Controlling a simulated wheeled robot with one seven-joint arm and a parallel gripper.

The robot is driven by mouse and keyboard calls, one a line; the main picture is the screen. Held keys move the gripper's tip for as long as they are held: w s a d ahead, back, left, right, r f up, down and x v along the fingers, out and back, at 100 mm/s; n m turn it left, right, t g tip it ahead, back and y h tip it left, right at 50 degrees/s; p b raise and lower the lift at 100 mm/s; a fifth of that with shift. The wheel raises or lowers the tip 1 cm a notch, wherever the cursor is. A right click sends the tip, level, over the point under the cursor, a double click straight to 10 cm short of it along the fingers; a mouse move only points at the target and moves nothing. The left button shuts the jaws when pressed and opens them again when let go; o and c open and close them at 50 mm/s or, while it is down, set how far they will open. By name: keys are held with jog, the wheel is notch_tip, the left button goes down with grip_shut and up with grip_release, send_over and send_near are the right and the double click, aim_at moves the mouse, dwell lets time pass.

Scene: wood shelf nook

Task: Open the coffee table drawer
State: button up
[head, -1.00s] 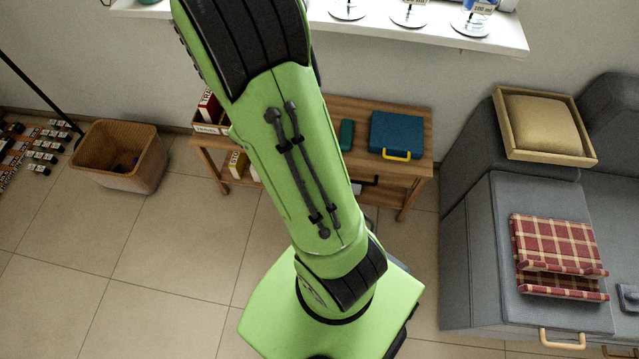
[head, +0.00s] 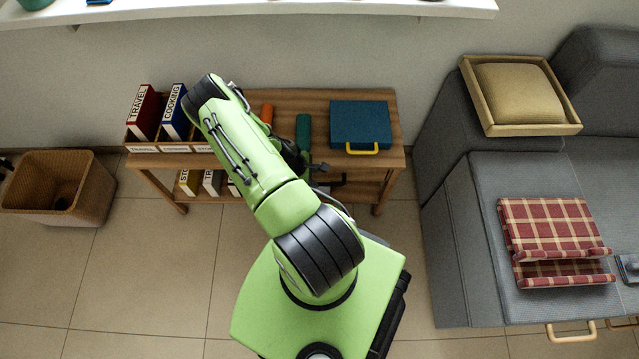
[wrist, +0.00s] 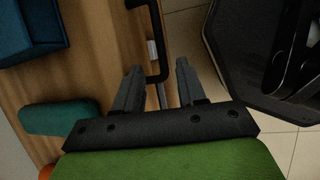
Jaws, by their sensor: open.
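The wooden coffee table (head: 230,160) stands against the back wall in the head view. A black bar handle (wrist: 156,40) on its front edge shows in the wrist view, and part of it shows in the head view (head: 340,183). My gripper (wrist: 158,85) is open and empty at the table's front. In the wrist view the near end of the handle appears between the two fingertips; I cannot tell whether they touch it. In the head view my arm hides much of the gripper (head: 318,170) and part of the table front.
On the table are a blue case (head: 360,124) with a yellow handle, a green object (head: 303,130), an orange object (head: 267,113) and labelled binders (head: 145,112). A grey sofa (head: 450,215) stands right, a wicker basket (head: 60,190) left. Tiled floor lies open in front.

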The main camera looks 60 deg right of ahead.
aim_at(322, 184)
jog(key=b+x, duration=0.1)
jog(key=x, duration=0.5)
jog(key=shift+b, duration=0.4)
grip_shut()
